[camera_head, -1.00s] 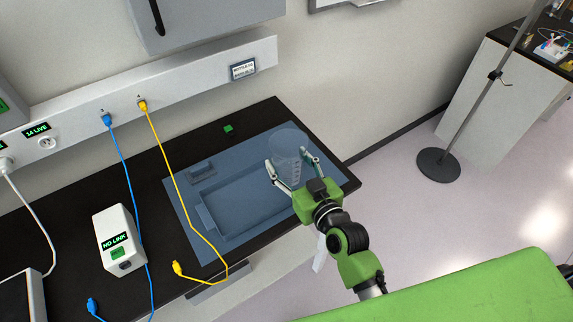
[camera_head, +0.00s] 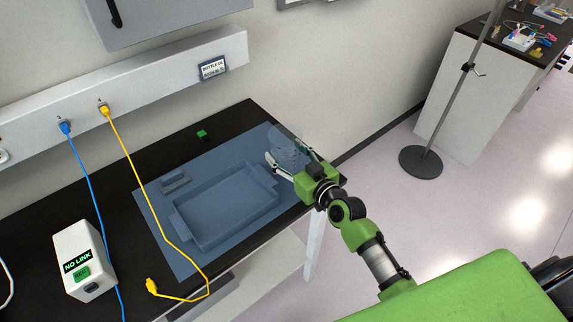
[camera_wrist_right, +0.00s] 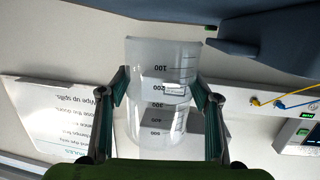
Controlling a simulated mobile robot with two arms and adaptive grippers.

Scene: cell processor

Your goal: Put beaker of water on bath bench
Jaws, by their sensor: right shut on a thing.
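The clear beaker (camera_head: 287,137) with volume marks is between the fingers of my right gripper (camera_head: 290,158), over the far right corner of the blue panel. In the right wrist view the beaker (camera_wrist_right: 158,105) stands between both fingers of my right gripper (camera_wrist_right: 163,85), which is shut on it. I cannot tell its water level. The black bench (camera_head: 105,205) carries the blue panel (camera_head: 160,215) with a sunken basin (camera_head: 225,208). In the wrist view a gap shows between the beaker's base and the blue surface (camera_wrist_right: 270,45). My left gripper is out of view.
A yellow cable (camera_head: 150,180) crosses the panel's left side. A white "NO LINK" box (camera_head: 85,255) and a blue cable (camera_head: 92,185) are further left. A small green item (camera_head: 201,133) lies behind the panel. A stand (camera_head: 420,162) is on the floor at right.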

